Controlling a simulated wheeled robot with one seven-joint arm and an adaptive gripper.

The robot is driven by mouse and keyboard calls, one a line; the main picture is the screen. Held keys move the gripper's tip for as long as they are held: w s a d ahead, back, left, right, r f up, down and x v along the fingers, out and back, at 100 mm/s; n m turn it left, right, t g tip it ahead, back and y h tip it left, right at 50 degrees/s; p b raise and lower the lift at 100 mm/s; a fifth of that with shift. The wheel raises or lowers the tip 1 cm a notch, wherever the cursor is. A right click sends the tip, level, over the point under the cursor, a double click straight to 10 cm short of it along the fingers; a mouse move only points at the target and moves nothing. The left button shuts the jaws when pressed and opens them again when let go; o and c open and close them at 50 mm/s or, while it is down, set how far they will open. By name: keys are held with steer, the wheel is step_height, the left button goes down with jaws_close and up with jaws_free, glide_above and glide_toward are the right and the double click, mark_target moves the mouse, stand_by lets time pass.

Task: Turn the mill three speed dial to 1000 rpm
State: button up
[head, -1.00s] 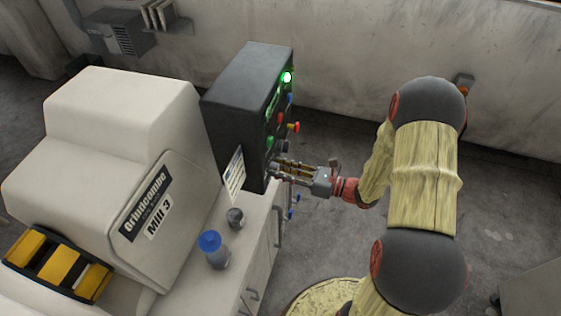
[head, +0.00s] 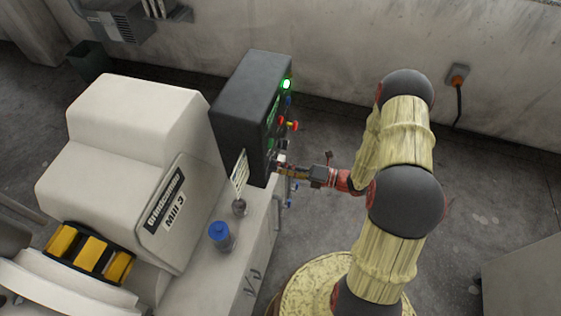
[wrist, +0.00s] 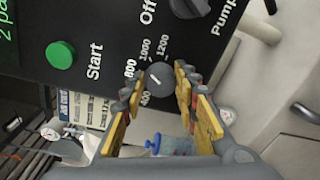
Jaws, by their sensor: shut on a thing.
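The mill three speed dial (wrist: 160,80) is a dark round knob on the black control box (head: 243,105) beside Mill 3 (head: 130,130). In the wrist view, the numbers 800, 1000 and 1200 (wrist: 163,44) are printed around it, with another number partly hidden by a finger. A pale line marks the dial's face; I cannot tell exactly which number it points to. My gripper (wrist: 158,88) is shut on the dial, one yellow finger on each side. In the head view, my gripper (head: 283,172) meets the box's lower front, and its fingers hide the dial.
A green Start button (wrist: 60,55) and a dark Pump knob (wrist: 188,7) sit near the dial. A red knob (head: 293,125) sticks out above my gripper. A blue-lidded jar (head: 221,237) and a small grey jar (head: 239,207) stand on the bench.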

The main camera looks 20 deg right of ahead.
steer(key=shift+m+p, duration=0.75)
steer(key=shift+m, duration=0.45)
steer(key=o, duration=1.2)
steer(key=shift+c, duration=0.2)
steer(key=shift+d, duration=0.1)
steer(key=v, duration=1.1)
steer(key=shift+d, duration=0.4)
steer(key=shift+s, duration=0.15)
